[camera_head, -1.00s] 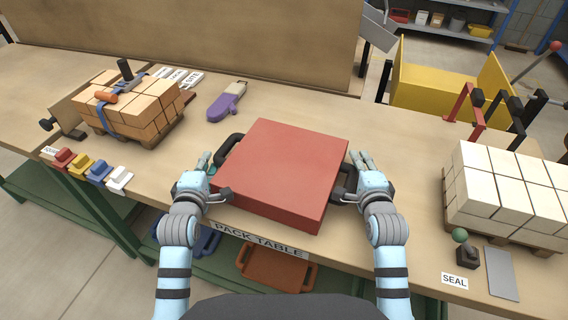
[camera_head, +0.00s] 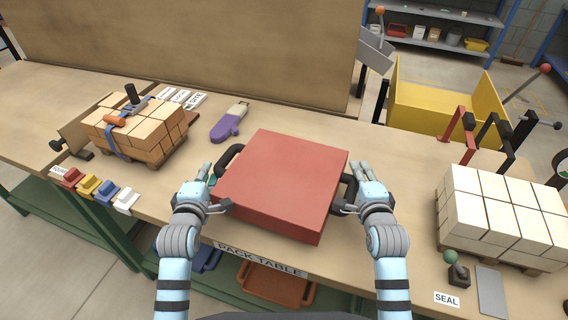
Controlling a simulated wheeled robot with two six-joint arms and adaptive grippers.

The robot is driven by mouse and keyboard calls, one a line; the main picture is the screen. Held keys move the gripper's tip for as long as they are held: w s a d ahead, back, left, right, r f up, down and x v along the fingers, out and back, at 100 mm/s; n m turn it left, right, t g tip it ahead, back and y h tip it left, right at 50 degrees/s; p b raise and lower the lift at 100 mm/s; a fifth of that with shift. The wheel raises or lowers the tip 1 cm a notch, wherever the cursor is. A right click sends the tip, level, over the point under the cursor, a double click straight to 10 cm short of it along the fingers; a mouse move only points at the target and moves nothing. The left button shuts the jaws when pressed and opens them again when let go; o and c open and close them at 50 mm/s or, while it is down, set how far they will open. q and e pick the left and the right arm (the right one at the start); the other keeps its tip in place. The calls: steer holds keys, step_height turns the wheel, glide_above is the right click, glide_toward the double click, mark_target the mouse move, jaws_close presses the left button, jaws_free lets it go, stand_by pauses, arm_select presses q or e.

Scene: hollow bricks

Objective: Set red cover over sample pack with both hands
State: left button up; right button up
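The red cover (camera_head: 280,180) is a flat square box with a black handle (camera_head: 230,156) on its left side and another black handle (camera_head: 350,188) on its right. It is level above the front middle of the table. My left gripper (camera_head: 213,190) is at the left handle and my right gripper (camera_head: 357,190) is at the right handle. Both seem closed on the handles, though the fingertips are partly hidden. A small teal patch shows beside the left gripper. I cannot tell whether a pack lies under the cover. A blue-strapped stack of tan bricks (camera_head: 165,128) stands at the left.
A pallet of white bricks (camera_head: 500,215) stands at the right, near a small lever (camera_head: 457,270) and the SEAL label (camera_head: 447,299). A purple tool (camera_head: 226,126) lies behind the cover. Coloured blocks (camera_head: 88,185) line the front left edge. Table (camera_head: 300,112) behind the cover is clear.

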arm_select(q)
steer(key=shift+d+r, duration=0.1)
steer(key=shift+d, duration=0.05)
arm_select(e)
steer(key=shift+a, duration=0.2)
